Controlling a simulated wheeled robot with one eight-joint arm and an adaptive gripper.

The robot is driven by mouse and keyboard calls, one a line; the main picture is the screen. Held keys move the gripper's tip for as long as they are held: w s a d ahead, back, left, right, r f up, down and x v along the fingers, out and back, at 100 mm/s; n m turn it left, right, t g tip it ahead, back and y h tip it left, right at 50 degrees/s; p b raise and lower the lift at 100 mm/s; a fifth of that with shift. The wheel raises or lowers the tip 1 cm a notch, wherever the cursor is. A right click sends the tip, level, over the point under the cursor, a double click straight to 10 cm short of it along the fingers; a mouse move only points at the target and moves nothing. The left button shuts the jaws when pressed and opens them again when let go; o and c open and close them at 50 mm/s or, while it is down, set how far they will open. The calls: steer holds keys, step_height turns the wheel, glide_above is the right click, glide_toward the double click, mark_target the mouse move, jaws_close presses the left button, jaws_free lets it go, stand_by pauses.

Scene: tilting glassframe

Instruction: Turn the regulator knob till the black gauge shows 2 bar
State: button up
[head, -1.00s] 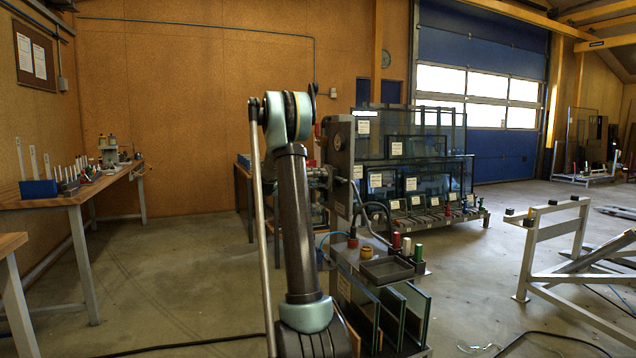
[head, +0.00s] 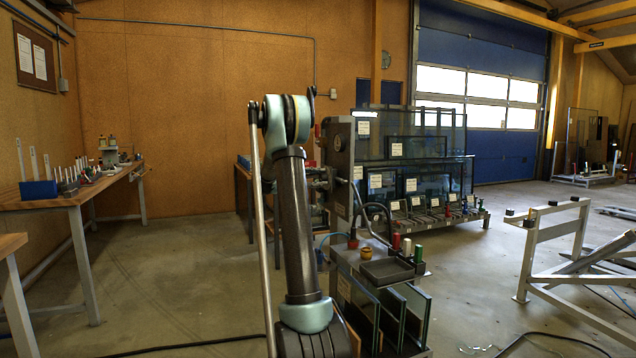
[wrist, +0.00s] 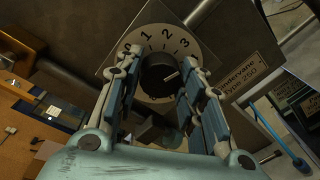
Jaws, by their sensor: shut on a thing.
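The regulator knob (wrist: 157,74) is black and round with a pale pointer mark, seen in the wrist view. The mark points to the right and slightly up. My gripper (wrist: 158,88) has one finger on either side of the knob and is shut on it. In the head view my gripper is hidden behind my arm. A small round gauge (head: 338,142) shows on the grey post; its reading is too small to tell.
A shelf (head: 388,270) with a tray and red, white and green bottles stands right of my arm, with glass panes below. A hose loops beside the post. A grey metal frame (head: 545,255) stands at the right.

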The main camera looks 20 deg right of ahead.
steer(key=n, duration=0.4)
steer(key=shift+w, duration=0.15)
steer(key=shift+n+g, duration=0.4)
steer(key=shift+n, duration=1.9)
steer(key=shift+w, duration=0.1)
steer(key=o, duration=1.1)
steer(key=shift+c, duration=0.2)
steer(key=a, duration=1.2)
steer(key=shift+w, duration=0.15)
steer(key=shift+r, duration=0.1)
